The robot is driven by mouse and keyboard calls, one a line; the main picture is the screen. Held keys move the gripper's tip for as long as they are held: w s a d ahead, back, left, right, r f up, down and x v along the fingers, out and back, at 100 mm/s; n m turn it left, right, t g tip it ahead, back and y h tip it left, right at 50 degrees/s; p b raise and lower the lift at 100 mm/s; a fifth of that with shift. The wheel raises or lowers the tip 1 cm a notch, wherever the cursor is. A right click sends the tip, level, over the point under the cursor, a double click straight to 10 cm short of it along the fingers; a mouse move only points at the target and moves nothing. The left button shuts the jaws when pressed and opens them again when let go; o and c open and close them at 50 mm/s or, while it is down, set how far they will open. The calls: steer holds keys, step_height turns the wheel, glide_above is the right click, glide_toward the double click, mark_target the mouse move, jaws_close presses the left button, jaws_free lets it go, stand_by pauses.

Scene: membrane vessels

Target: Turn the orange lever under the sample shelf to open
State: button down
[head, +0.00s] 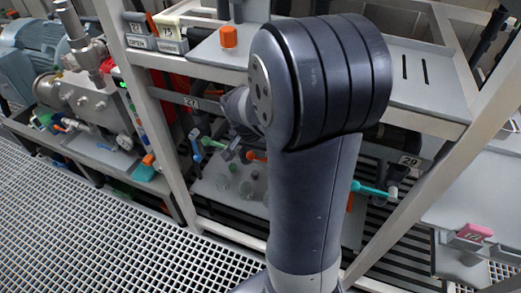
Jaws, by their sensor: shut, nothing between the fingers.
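A small orange lever (256,157) shows under the upper grey shelf (212,50), left of my arm, and is partly hidden by it. Its exact angle is too small to read. Another orange piece (350,202) shows just right of my arm, low down. I cannot tell for sure which is the named lever. My dark arm fills the middle of the head view and reaches under the shelf. My gripper is hidden behind the arm, so its distance to the lever cannot be seen.
A green-handled valve (212,143) is left of the orange lever. Clear vessels (246,188) stand below on a grey plate. A teal handle (372,190) is at right. Pale frame posts (160,130) flank the bay. The grated floor (90,230) at left is clear.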

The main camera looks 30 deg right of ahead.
mark_target(257, 159)
steer(key=f+g+h+b, duration=0.2)
steer(key=f+g+h, duration=0.1)
steer(key=shift+w+a+f+n+g+b, duration=0.3)
steer(key=shift+w+f+n+g+b, duration=0.05)
steer(key=shift+f+n+g+b, duration=0.05)
steer(key=shift+f+b, duration=0.2)
steer(key=shift+b, duration=0.1)
steer(key=shift+f, duration=0.1)
stand_by(0.6)
